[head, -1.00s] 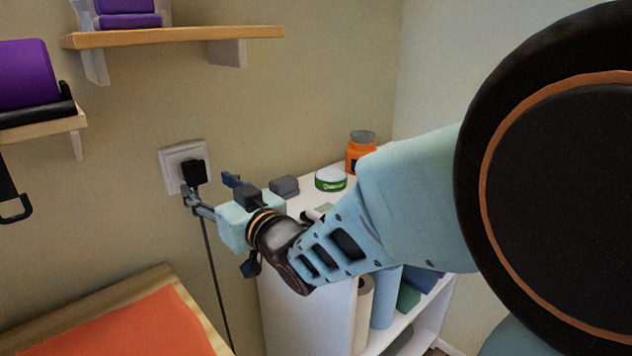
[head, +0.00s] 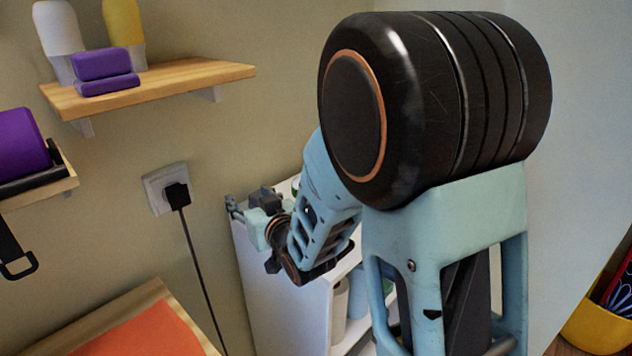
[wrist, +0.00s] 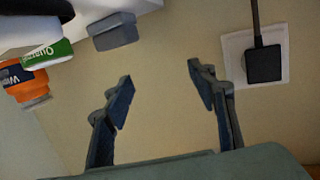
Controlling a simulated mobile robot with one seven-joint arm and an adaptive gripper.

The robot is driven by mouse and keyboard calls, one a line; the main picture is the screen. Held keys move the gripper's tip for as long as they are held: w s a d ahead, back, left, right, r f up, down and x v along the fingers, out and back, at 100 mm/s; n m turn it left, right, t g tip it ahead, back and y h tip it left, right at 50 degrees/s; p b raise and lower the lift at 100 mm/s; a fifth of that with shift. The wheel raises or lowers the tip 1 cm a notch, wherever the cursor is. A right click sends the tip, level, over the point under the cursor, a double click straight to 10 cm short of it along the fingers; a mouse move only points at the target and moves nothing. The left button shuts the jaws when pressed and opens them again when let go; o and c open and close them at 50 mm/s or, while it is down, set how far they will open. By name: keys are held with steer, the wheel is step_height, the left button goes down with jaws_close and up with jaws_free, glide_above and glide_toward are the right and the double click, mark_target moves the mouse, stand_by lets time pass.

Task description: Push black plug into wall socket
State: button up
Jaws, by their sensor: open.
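The black plug (head: 178,195) sits at the white wall socket (head: 152,193), with its cable hanging down the wall. In the wrist view the plug (wrist: 264,64) lies against the socket plate (wrist: 235,50), at the right. I cannot tell whether it is fully seated. My gripper (head: 236,208) is to the right of the plug in the head view, apart from it. In the wrist view my gripper (wrist: 160,84) is open, with nothing between its two fingers.
A white shelf unit (head: 262,285) stands beside my gripper. A grey block (wrist: 115,32), a green-labelled tin (wrist: 48,54) and an orange jar (wrist: 27,88) show in the wrist view. A wooden shelf (head: 160,88) is above the socket. An orange-topped bench (head: 145,330) is below.

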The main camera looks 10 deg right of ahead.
steer(key=d+h+p, duration=0.1)
steer(key=d+p, duration=0.1)
steer(key=d+m+p, duration=0.1)
steer(key=d+p, duration=0.1)
steer(key=d+h+p, duration=0.1)
steer(key=d+p, duration=0.2)
steer(key=shift+s+r+m+g+h, duration=0.2)
steer(key=shift+s+m+g+h, duration=0.1)
steer(key=shift+m+g, duration=0.1)
steer(key=s+d+p, duration=0.1)
steer(key=d+p, duration=0.1)
steer(key=s+d+r+m+g+h+p, duration=0.1)
steer(key=d+p, duration=0.1)
steer(key=p, duration=0.1)
steer(key=s+d+h+p, duration=0.1)
steer(key=d+p, duration=0.1)
steer(key=shift+s+d+r+g+p, duration=0.2)
steer(key=shift+s+d+g+p, duration=0.1)
steer(key=shift+s+p, duration=0.1)
steer(key=shift+s+d+r+m+g+p, duration=0.1)
steer(key=shift+s+d+m+g+p, duration=0.2)
steer(key=shift+s+d+p, duration=0.25)
